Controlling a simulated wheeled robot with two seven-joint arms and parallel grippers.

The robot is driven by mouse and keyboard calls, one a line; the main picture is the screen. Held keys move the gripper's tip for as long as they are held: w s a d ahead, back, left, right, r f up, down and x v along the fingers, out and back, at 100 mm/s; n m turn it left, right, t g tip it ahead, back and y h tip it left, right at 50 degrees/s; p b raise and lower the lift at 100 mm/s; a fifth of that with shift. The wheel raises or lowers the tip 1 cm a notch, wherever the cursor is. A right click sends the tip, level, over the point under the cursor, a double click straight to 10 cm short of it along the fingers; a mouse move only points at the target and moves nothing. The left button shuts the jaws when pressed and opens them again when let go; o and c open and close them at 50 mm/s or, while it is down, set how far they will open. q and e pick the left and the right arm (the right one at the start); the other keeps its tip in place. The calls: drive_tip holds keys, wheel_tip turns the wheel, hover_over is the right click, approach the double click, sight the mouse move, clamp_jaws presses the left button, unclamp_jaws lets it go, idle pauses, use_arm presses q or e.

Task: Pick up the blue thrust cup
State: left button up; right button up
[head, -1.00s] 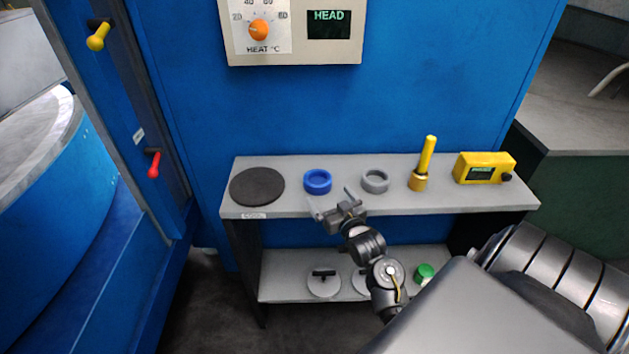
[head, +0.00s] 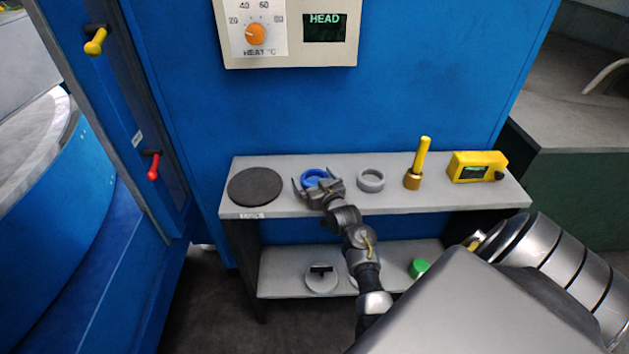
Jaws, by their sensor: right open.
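The blue thrust cup (head: 312,175) is a short blue ring on the top shelf of the grey bench, between the dark round pad and a grey ring. My right gripper (head: 313,182) reaches in from the front with its jaws open, one finger at each side of the cup. The gripper's body hides the cup's front part. I cannot tell whether the fingers touch it. My left gripper is not in view.
On the grey shelf (head: 290,207) stand a dark round pad (head: 255,187), a grey ring (head: 370,181), a yellow-handled tool (head: 419,162) and a yellow meter (head: 476,167). The lower shelf holds a grey disc (head: 321,279) and a green-topped item (head: 419,268). A blue wall rises behind.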

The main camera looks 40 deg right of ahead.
drive_tip(key=shift+c, duration=0.3)
drive_tip(key=c, duration=1.2)
drive_tip(key=shift+s+r, duration=0.1)
drive_tip(key=shift+s, duration=0.05)
drive_tip(key=shift+s+r, duration=0.2)
drive_tip(key=s+a+r, duration=0.1)
drive_tip(key=s+r, duration=0.1)
drive_tip(key=s, duration=0.2)
drive_tip(key=s+a+r+b, duration=0.1)
drive_tip(key=s+r, duration=0.2)
drive_tip(key=s, duration=0.1)
drive_tip(key=s+a+r+b, duration=0.1)
drive_tip(key=s+r, duration=0.1)
drive_tip(key=s, duration=0.3)
drive_tip(key=shift+a+r, duration=0.25)
drive_tip(key=shift+a, duration=0.05)
drive_tip(key=a+r+n+y, duration=0.1)
drive_tip(key=a+r, duration=0.1)
drive_tip(key=a, duration=0.5)
drive_tip(key=a+r+n+y, duration=0.1)
drive_tip(key=a+r+y, duration=0.1)
drive_tip(key=a, duration=0.4)
drive_tip(key=a+r+n+y, duration=0.1)
drive_tip(key=a+r, duration=0.1)
drive_tip(key=a, duration=0.5)
drive_tip(key=shift+w+a+r+t+y, duration=0.3)
drive_tip(key=shift+w+r, duration=0.05)
drive_tip(key=shift+w, duration=0.05)
